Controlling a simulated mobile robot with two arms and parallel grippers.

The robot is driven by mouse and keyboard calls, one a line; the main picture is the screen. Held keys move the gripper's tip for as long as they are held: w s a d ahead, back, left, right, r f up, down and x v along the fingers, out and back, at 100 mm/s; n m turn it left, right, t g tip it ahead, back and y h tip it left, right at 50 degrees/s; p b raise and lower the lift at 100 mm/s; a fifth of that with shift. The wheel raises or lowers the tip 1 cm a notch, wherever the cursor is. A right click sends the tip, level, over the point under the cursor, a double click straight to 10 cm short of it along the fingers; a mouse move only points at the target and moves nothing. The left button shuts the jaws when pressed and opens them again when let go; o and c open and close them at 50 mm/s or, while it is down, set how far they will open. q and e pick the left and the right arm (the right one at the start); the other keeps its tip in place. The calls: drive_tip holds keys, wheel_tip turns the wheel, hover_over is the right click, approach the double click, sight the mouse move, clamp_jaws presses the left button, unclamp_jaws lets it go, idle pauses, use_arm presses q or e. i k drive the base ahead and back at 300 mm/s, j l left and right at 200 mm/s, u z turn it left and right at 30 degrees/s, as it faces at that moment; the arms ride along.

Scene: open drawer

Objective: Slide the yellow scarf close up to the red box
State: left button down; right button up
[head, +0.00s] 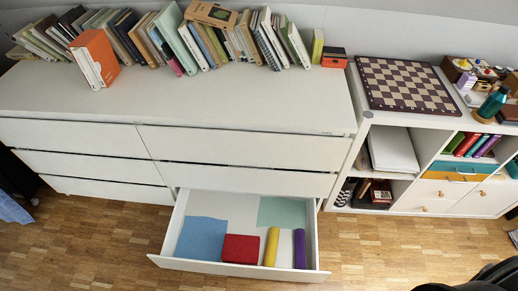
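The yellow scarf (271,247) is a narrow roll lying front to back in the open bottom drawer (170,240). The red box (241,249) is a low block just left of it, near the drawer's front. Only a thin strip at most separates the two; I cannot tell whether they touch. A purple roll (299,249) lies to the right of the scarf with white drawer floor between them.
A flat blue cloth (201,239) lies left of the red box, and a pale green cloth (283,212) lies behind the scarf. Bare drawer floor shows behind the red box. The drawer's walls and front panel (240,270) bound the space. The drawers above are closed.

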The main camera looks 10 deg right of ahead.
sight(270, 257)
drive_tip(key=k+j, duration=0.25)
drive_tip(key=k, duration=0.25)
drive_tip(key=k+j, duration=0.2)
drive_tip(key=k, duration=0.25)
drive_tip(key=k+j, duration=0.25)
drive_tip(key=k, duration=0.25)
